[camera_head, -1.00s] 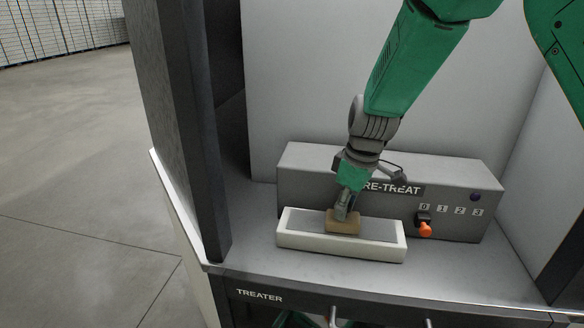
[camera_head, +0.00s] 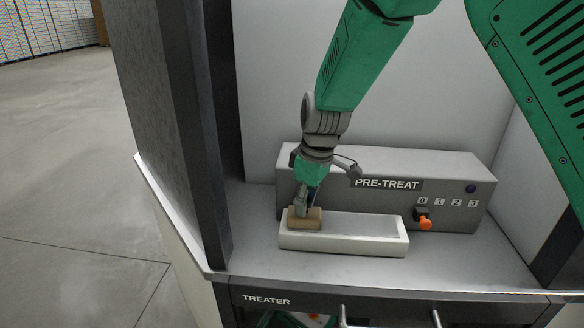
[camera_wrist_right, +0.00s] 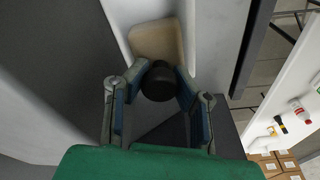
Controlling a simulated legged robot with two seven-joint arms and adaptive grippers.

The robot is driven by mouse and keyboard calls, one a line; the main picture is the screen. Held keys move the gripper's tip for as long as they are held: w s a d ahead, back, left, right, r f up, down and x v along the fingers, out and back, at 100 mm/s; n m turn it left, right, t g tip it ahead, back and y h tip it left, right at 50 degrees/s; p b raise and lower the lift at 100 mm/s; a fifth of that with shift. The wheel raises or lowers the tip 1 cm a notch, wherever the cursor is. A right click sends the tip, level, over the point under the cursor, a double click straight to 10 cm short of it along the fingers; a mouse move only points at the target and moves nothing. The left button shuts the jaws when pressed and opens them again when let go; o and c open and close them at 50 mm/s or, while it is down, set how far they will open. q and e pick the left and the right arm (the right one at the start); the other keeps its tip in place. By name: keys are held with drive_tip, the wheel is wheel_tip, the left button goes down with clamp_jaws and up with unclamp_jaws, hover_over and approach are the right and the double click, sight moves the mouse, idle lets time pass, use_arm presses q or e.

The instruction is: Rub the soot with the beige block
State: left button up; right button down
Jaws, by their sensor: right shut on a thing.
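The beige block (camera_head: 304,219) sits at the left end of a long pale tray (camera_head: 345,242) with a grey top. No distinct soot shows on that top in the head view. My right gripper (camera_head: 301,205) is shut on the block from above. In the right wrist view, its fingers close around a dark round knob (camera_wrist_right: 158,82), and the block (camera_wrist_right: 158,42) shows just beyond it. My left gripper is not in view.
A grey PRE-TREAT box (camera_head: 450,190) stands behind the tray, with an orange-tipped switch (camera_head: 424,222) and dial marks at its right. A dark post (camera_head: 190,130) rises close at the left. The counter's front edge carries the TREATER label (camera_head: 266,300).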

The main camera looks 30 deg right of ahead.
drive_tip(key=shift+w+a, duration=0.15)
drive_tip(key=shift+w, duration=0.05)
drive_tip(key=r, duration=0.2)
drive_tip(key=d+r, duration=0.1)
drive_tip(key=r, duration=0.2)
drive_tip(key=shift+d+r, duration=0.15)
drive_tip(key=shift+r, duration=0.1)
drive_tip(key=shift+a+r, duration=0.3)
drive_tip(key=shift+r, duration=0.45)
drive_tip(key=shift+a+r, duration=0.35)
drive_tip(key=shift+r, duration=0.35)
drive_tip(key=shift+d+f, duration=0.1)
drive_tip(key=shift+d, duration=0.4)
drive_tip(key=shift+f, duration=0.1)
